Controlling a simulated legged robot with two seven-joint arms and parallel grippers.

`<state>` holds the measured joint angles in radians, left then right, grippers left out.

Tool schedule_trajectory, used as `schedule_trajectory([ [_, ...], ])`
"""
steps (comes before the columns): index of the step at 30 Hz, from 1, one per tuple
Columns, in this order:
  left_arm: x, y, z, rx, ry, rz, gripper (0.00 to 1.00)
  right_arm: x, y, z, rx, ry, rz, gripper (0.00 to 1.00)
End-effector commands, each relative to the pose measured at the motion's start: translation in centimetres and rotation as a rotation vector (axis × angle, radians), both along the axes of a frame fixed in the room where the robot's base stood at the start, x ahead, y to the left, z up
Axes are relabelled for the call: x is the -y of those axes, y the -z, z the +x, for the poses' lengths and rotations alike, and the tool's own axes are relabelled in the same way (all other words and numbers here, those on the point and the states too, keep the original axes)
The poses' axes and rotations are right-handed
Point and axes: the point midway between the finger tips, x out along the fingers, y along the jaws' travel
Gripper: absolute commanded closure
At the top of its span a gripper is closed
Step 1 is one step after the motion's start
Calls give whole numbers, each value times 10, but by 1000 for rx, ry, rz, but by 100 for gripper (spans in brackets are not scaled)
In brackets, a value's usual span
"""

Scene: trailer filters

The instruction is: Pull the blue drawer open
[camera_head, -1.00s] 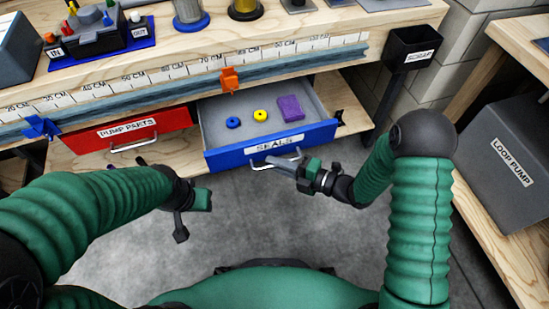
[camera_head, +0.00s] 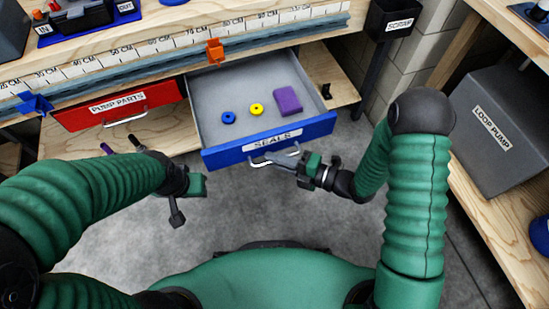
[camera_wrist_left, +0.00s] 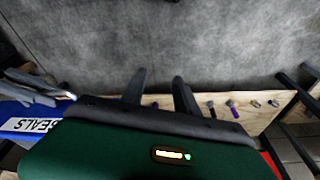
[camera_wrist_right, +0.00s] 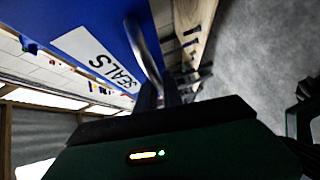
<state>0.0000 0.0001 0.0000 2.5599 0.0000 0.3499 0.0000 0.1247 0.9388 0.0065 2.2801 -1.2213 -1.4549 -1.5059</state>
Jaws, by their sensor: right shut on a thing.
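The blue drawer (camera_head: 225,156), labelled SEALS, is pulled well out from under the bench. It holds a blue ring (camera_head: 228,117), a yellow ring (camera_head: 256,108) and a purple block (camera_head: 288,101). My right gripper (camera_head: 283,160) is shut on the drawer's metal handle (camera_head: 262,162); in the right wrist view its fingers (camera_wrist_right: 160,97) meet the handle (camera_wrist_right: 142,50) beside the blue front. My left gripper (camera_head: 175,205) hangs empty over the floor, left of the drawer. In the left wrist view its two fingers (camera_wrist_left: 160,92) are apart.
The closed red PUMP PARTS drawer (camera_head: 115,104) is left of the blue one. Orange (camera_head: 214,51) and blue (camera_head: 35,103) clamps sit on the bench rail. A SCRAP bin (camera_head: 393,22) and a grey LOOP PUMP case (camera_head: 500,120) stand at right. The floor before the drawers is clear.

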Motion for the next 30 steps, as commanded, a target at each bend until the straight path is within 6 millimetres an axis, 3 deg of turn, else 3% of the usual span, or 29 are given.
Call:
schedule_trajectory([
  [1,0,1,0,0,0,0,64,2,4,0,-7,4,-8,100],
  [2,0,1,0,0,0,0,64,2,4,0,-7,4,-8,87],
  [6,0,1,0,0,0,0,64,1,3,0,-5,3,-6,68],
  [22,0,-3,0,0,0,0,64,5,-1,-2,-1,3,-2,67],
  [26,0,-12,0,0,0,0,64,25,-7,-11,-2,7,-3,67],
  [30,0,-25,0,0,0,0,64,61,-13,-29,-4,8,-4,67],
])
